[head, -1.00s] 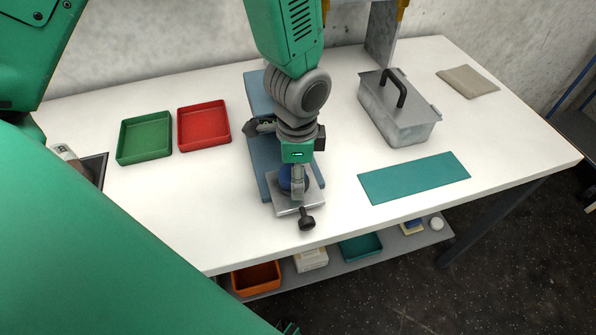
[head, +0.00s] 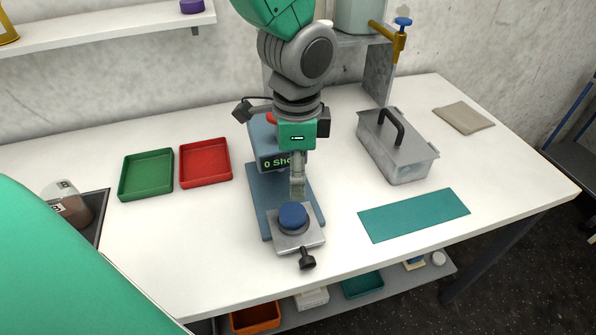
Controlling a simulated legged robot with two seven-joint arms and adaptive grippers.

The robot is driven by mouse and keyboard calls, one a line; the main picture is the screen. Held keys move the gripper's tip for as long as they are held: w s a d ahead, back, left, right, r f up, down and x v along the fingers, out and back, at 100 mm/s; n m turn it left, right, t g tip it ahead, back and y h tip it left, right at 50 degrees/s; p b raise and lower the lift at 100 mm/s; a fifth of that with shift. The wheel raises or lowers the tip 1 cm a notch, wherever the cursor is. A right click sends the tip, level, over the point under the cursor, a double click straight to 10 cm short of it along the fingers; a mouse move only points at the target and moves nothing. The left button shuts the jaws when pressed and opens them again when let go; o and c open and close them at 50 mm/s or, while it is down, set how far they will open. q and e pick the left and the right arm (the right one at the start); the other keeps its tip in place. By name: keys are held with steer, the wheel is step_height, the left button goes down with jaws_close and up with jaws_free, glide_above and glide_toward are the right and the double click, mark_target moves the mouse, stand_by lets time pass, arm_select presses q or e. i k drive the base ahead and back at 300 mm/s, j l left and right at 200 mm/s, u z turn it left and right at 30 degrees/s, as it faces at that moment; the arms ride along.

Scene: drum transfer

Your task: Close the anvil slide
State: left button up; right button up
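The blue tester (head: 265,190), a blue base with a small display, stands mid-table. The anvil slide, a grey metal plate (head: 313,236) with a black knob (head: 307,260) at its front, sticks out past the front of the base. A dark blue round puck (head: 292,215) sits on the plate. My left gripper (head: 297,192) points down from above, its fingertips just behind the puck in the picture, in front of the tester body. I see its fingers edge-on, so their opening is hidden. My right gripper is not in view.
A green tray (head: 146,175) and a red tray (head: 206,162) lie left of the tester. A lidded grey metal box (head: 408,168) and a teal mat (head: 414,216) lie to its right. The table in front of the knob is clear.

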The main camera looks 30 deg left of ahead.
mark_target(285, 241)
steer(key=k, duration=1)
